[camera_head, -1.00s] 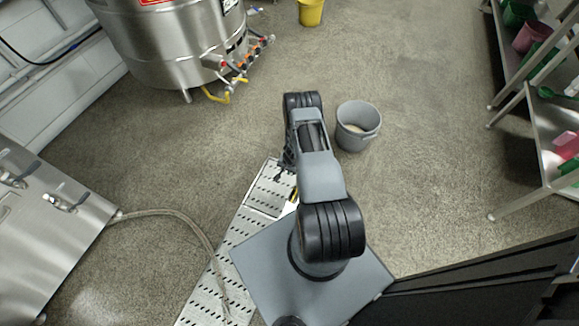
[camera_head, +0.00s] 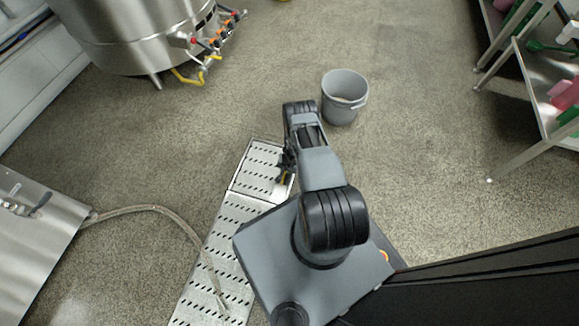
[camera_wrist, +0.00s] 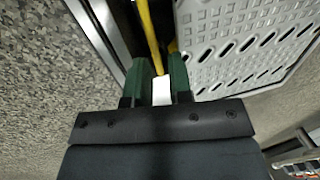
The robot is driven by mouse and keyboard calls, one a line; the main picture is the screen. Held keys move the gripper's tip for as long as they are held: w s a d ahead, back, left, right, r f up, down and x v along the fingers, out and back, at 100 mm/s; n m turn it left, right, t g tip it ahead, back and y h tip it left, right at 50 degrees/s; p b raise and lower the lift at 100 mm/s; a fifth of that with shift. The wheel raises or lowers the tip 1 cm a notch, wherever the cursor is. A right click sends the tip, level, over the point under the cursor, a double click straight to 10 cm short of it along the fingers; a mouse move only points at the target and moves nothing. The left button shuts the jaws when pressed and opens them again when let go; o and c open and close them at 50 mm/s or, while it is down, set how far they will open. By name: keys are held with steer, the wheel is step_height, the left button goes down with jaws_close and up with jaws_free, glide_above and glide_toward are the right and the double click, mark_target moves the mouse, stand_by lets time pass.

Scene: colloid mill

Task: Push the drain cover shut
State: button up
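The drain cover (camera_head: 258,172) is a pale perforated metal plate at the far end of the drain strip, left of my arm in the head view. In the wrist view the plate (camera_wrist: 240,45) fills the upper right and looks raised at an angle. My gripper (camera_head: 284,172) is by the plate's right side, partly hidden by my arm. Its two green fingers (camera_wrist: 161,75) show in the wrist view with a narrow gap and nothing clearly held. A yellow bar (camera_wrist: 148,35) runs beyond the fingers, left of the plate. Whether they touch the plate is unclear.
More perforated drain plates (camera_head: 222,250) run toward the front left, with a hose (camera_head: 165,210) ending over them. A grey bucket (camera_head: 345,97) stands beyond my arm. A steel tank (camera_head: 130,35) stands at upper left, a shelf rack (camera_head: 535,80) at right. Floor between is clear.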

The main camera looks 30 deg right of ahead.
steer(key=shift+f+b, duration=0.5)
steer(key=shift+f, duration=0.4)
steer(key=w+a+r+n+p, duration=0.15)
steer(key=w+r+p, duration=0.3)
steer(key=r, duration=1.05)
steer(key=w+a+r+n+t+y+p, duration=0.1)
steer(key=w+a+r+p, duration=0.35)
steer(key=r, duration=1.05)
steer(key=w+d+r+n+p, duration=0.15)
steer(key=r+p, duration=0.45)
steer(key=r, duration=0.9)
steer(key=s+a+r+n+p, duration=0.1)
steer(key=s+a+r+p, duration=0.3)
steer(key=r, duration=0.9)
steer(key=s+a+r+n+p, duration=0.15)
steer(key=r+p, duration=0.45)
steer(key=r, duration=0.8)
steer(key=s+a+r+n+h+p, duration=0.1)
steer(key=s+r+p, duration=0.6)
steer(key=s+r, duration=0.3)
steer(key=s+a+r+n+t+h+p, duration=0.1)
steer(key=s+r+p, duration=0.7)
steer(key=r, duration=1.1)
steer(key=shift+s+a+n, duration=0.25)
steer(key=shift+s+n, duration=0.3)
steer(key=shift+s, duration=0.65)
